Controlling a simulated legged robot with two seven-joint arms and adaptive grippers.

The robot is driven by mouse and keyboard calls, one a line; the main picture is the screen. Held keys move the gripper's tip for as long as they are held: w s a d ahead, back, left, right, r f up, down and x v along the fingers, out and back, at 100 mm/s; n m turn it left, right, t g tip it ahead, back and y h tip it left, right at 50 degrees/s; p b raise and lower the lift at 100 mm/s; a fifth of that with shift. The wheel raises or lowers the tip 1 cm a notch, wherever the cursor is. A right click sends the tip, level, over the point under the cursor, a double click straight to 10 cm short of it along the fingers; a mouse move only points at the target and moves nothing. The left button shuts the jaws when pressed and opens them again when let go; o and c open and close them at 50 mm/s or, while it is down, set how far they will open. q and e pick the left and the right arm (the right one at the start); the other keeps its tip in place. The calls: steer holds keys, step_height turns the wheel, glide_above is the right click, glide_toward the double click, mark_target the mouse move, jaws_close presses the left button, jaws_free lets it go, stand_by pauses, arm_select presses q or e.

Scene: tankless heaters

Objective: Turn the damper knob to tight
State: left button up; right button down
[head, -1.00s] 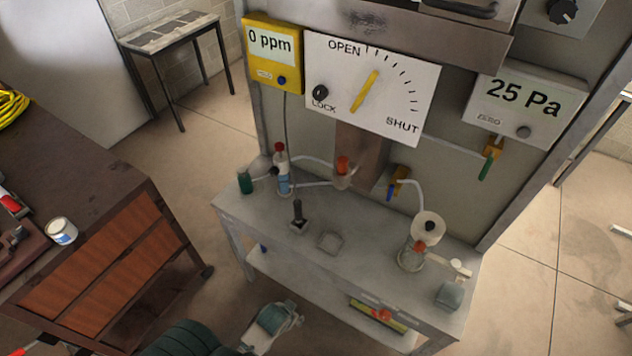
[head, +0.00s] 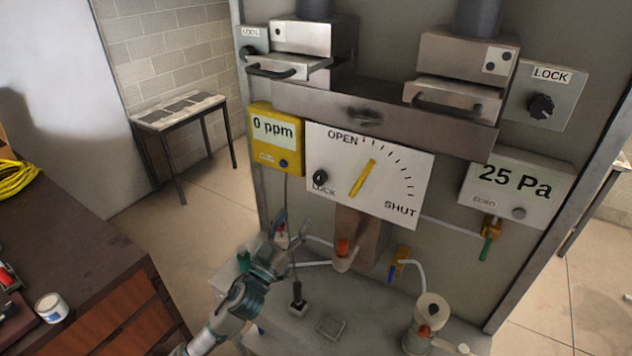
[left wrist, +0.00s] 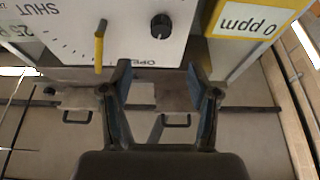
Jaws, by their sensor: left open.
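A white damper plate (head: 385,190) marked OPEN, SHUT and LOCK hangs on the grey panel. Its yellow lever (head: 362,180) slants, top leaning right, between OPEN and SHUT. A small black knob (head: 320,177) sits beside LOCK at the plate's left. In the left wrist view the plate is upside down, with the black knob (left wrist: 161,26) and the yellow lever (left wrist: 99,46). My left gripper (head: 282,230) is below and left of the knob, apart from it. Its open, empty fingers (left wrist: 158,78) also show in the left wrist view. My right gripper is not in view.
A yellow 0 ppm meter (head: 276,140) is left of the plate; a 25 Pa gauge (head: 510,190) is right. Other LOCK knobs are on grey boxes at right (head: 541,106) and upper left (head: 250,52).

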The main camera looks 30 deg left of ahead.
mark_target(317, 181)
arm_select(q)
steer(key=p+x, duration=0.1)
steer(key=x, duration=0.2)
steer(key=p+x, duration=0.1)
steer(key=x, duration=0.3)
steer(key=p+x, duration=0.1)
steer(key=x, duration=0.3)
steer(key=shift+a, duration=0.3)
steer(key=shift+w+d, duration=0.15)
steer(key=shift+w, duration=0.55)
steer(key=shift+r, duration=0.1)
steer(key=c, duration=1.2)
steer(key=shift+o, duration=0.2)
